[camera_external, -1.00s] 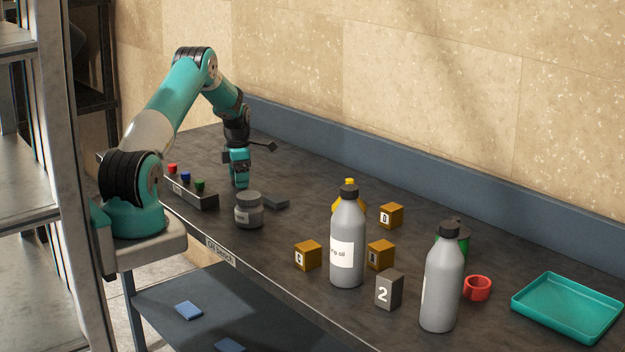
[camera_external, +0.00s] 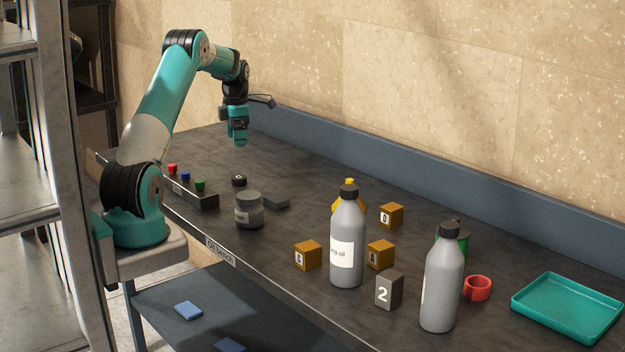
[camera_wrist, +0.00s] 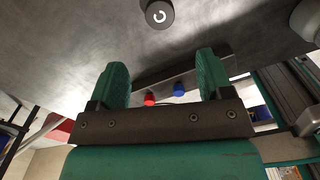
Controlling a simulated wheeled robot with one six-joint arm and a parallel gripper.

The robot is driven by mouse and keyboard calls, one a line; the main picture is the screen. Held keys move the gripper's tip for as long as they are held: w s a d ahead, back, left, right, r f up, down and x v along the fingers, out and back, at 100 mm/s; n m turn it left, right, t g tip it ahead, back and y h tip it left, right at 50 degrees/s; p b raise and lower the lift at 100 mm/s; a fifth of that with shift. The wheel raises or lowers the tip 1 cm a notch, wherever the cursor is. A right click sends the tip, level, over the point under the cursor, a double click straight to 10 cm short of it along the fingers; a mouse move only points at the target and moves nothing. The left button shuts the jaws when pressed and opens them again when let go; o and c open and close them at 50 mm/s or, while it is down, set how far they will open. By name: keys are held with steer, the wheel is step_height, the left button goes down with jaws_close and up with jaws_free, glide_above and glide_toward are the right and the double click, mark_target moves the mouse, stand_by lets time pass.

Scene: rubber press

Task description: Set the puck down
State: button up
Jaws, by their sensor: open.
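A button box (camera_external: 207,202) with red, blue and green buttons stands left of the puck. A grey jar (camera_external: 249,211) and a flat dark block (camera_external: 276,202) are close to its right.

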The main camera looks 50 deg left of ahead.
steer(key=s+d+r+m+y, duration=0.2)
steer(key=s+d+r+m, duration=0.7)
steer(key=s+d+m, duration=0.15)
steer(key=s+d+m+y, duration=0.1)
steer(key=s+d+m, duration=0.3)
steer(key=s+m, duration=0.3)
steer(key=s+d+m+y, duration=0.1)
steer(key=s+d+m, duration=0.2)
steer(key=s+m, duration=0.4)
steer(key=s, duration=0.4)
steer(key=shift+s+d, duration=0.3)
steer(key=shift+d, duration=0.1)
